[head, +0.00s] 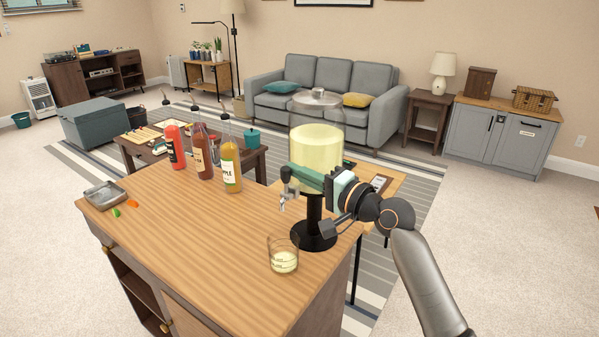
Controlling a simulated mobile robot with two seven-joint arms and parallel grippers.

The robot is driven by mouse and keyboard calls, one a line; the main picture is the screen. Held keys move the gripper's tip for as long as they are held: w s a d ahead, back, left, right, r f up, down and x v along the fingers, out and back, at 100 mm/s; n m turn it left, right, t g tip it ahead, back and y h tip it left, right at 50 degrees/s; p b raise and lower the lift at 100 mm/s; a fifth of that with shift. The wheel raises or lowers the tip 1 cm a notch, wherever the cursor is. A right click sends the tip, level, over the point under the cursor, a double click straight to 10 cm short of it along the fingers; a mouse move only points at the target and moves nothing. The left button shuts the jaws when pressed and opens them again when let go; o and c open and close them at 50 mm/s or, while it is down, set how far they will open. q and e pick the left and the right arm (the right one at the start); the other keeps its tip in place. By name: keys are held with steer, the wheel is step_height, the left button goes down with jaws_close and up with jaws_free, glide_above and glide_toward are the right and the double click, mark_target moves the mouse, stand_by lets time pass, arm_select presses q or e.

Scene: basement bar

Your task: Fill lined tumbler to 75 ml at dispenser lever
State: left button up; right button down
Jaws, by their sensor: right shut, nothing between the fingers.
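The lined tumbler (284,262) is clear, stands upright on the wooden counter below the tap in the picture, and holds some pale yellow liquid. Its lines are too small to read. My right gripper (291,178) is shut and empty, its fingertips at the tap and partly hiding the lever. I cannot tell whether they touch it. My left gripper is out of view.
A red bottle (174,147), a brown bottle (203,153) and a yellow bottle (231,166) stand at the counter's back edge. A grey tray (104,197) is at the left end, with small green and orange pieces beside it. The counter's front middle is clear.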

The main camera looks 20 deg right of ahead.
mark_target(289, 182)
steer(key=shift+s+a+n, duration=0.1)
steer(key=shift+a+n, duration=0.05)
steer(key=shift+n, duration=0.15)
steer(key=n, duration=0.1)
steer(key=s+a+n+b, duration=0.1)
steer(key=n, duration=0.1)
steer(key=shift+a+y, duration=0.15)
steer(key=shift+y, duration=0.15)
steer(key=n, duration=0.1)
steer(key=a+n, duration=0.1)
steer(key=n, duration=0.1)
steer(key=shift+s+f+b, duration=0.1)
steer(key=shift+s+b, duration=0.25)
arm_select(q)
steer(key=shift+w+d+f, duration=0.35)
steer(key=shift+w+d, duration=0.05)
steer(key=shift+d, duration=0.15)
arm_select(e)
steer(key=shift+s+a+n, duration=0.1)
steer(key=shift+n, duration=0.3)
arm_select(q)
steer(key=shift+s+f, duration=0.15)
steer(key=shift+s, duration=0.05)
arm_select(e)
steer(key=shift+s, duration=0.1)
